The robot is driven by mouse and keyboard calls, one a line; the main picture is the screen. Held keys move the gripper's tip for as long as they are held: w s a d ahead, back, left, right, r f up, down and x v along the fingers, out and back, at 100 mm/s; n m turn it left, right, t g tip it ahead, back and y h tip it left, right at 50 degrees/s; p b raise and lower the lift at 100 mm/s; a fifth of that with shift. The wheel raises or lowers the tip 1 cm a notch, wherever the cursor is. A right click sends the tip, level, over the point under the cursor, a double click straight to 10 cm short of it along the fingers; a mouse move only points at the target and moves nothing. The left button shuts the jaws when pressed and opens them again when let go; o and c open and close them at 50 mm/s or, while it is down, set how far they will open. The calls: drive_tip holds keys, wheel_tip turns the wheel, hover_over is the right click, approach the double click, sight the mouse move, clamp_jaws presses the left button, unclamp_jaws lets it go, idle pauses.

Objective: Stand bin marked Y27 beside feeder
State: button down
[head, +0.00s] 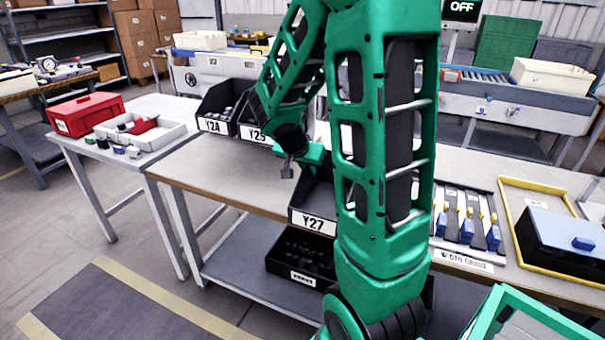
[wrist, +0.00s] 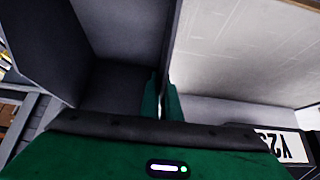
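The bin marked Y27 (head: 312,221) is a dark open-fronted bin with a white label, at the front edge of the workbench in the head view. My arm hides its right part. Its grey inside (wrist: 115,75) looks empty in the wrist view. My gripper (wrist: 162,105) has its two green fingers close on either side of the bin's thin side wall, apparently clamped on it. In the head view the fingers are mostly hidden behind my arm. I cannot tell whether the bin rests on the bench or is slightly raised. I cannot identify the feeder.
Bins Y2A (head: 213,125) and Y25 (head: 255,134) stand at the bench's back left. A black bin (head: 302,257) is on the lower shelf. A tool tray (head: 465,222) and blue-black box (head: 562,245) lie right. Bare bench (head: 225,172) lies left of Y27.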

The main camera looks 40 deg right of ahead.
drive_tip(key=shift+w+d+f, duration=0.45)
drive_tip(key=shift+w+d, duration=0.2)
drive_tip(key=shift+d, duration=1.1)
drive_tip(key=shift+w+d+f, duration=0.5)
drive_tip(key=shift+w+d, duration=0.1)
drive_tip(key=shift+d, duration=1.15)
drive_tip(key=shift+w+d+f, duration=0.45)
drive_tip(key=shift+w+d, duration=0.2)
drive_tip(key=shift+d, duration=1.1)
drive_tip(key=shift+f, duration=0.25)
drive_tip(key=c, duration=1.9)
unclamp_jaws()
drive_tip(key=v, duration=1)
drive_tip(key=shift+s+a+r, duration=0.1)
drive_tip(key=shift+a+r, duration=0.2)
